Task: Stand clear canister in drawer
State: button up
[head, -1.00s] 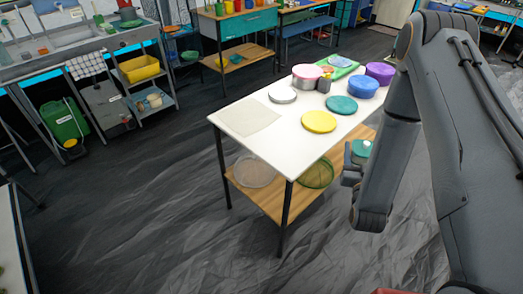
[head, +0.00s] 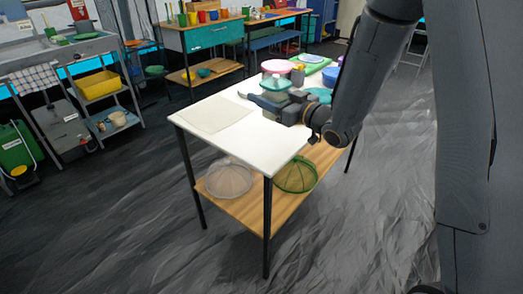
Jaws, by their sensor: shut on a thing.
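The clear canister with a teal-green lid (head: 275,84) is in my gripper (head: 268,99), above the white table. My gripper reaches in from the right and is shut on it. The fingers and my wrist hide the canister's lower part. It looks about upright. A teal drawer front (head: 214,35) shows in the far cabinet, at the top of the head view, well beyond the table. It looks closed; its inside is not visible.
The white table (head: 262,139) stands between me and the cabinet. A pale mat (head: 214,114) lies on its left end. A pink-lidded container (head: 278,67) is close behind the canister. Mesh covers (head: 229,177) sit on its lower shelf. Coloured cups (head: 214,14) line the cabinet top.

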jog(key=a+n+g+y+b, duration=0.1)
jog(key=a+b, duration=0.1)
send_over(260, 138)
jog(key=shift+g, duration=0.3)
notch_tip(260, 138, down, 9)
jog(key=shift+s+f+b, duration=0.1)
jog(key=shift+f+b, duration=0.1)
jog(key=shift+b, duration=0.1)
jog(key=shift+f, duration=0.1)
jog(key=shift+f, duration=0.1)
jog(key=o, duration=1.4)
